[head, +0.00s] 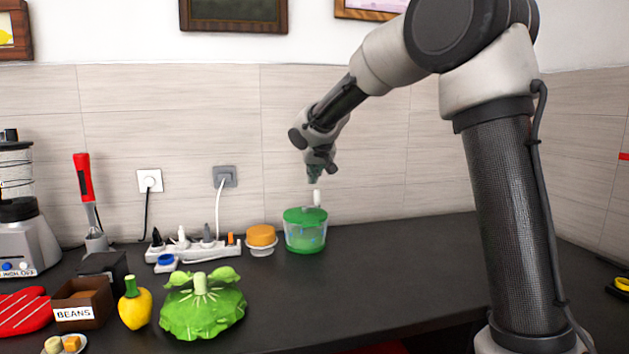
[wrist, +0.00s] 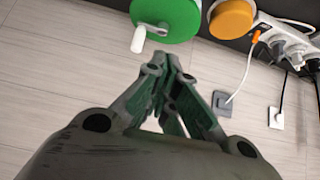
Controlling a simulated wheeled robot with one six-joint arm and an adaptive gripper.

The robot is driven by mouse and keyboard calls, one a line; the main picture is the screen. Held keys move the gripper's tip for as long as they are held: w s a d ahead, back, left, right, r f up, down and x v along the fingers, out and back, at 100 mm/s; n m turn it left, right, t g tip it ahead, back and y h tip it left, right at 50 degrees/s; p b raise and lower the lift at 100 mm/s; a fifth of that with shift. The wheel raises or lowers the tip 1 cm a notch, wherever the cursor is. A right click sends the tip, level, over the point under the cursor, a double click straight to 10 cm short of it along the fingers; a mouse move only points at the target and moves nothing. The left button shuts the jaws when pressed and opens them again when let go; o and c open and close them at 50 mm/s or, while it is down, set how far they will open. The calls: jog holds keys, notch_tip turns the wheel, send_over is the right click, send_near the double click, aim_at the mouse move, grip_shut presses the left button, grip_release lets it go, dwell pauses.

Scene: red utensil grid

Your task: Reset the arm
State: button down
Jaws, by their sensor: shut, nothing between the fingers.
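My gripper (head: 313,178) hangs in the air in the head view, above the counter and over the green-lidded container with a white handle (head: 305,231). It is apart from the container. In the wrist view my gripper's fingers (wrist: 172,62) meet at the tips, with nothing between them. The container's green lid (wrist: 172,15) and white handle (wrist: 141,38) show beyond the fingertips at the top of that view. The red utensil grid is not recognisable in either view.
The dark counter (head: 400,265) is clear right of the container. To its left stand an orange-topped jar (head: 261,238), a power strip (head: 190,252), a green leafy vegetable (head: 203,312), a yellow pepper (head: 135,305), a BEANS box (head: 82,303) and a blender (head: 22,235). A tiled wall is behind.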

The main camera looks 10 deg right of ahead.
jog(key=s+d+f+n+g+h, duration=0.15)
jog(key=s+d+f, duration=0.25)
jog(key=s, duration=0.5)
jog(key=s+d+f+n+g, duration=0.1)
jog(key=s+d+f+g, duration=0.25)
jog(key=s, duration=0.55)
jog(key=s+d+m, duration=0.1)
jog(key=s+d, duration=0.2)
jog(key=s, duration=1.1)
jog(key=s+d+m+y, duration=0.1)
jog(key=s+d, duration=0.3)
jog(key=s, duration=1)
jog(key=shift+d+r, duration=0.25)
jog(key=shift+r, duration=0.2)
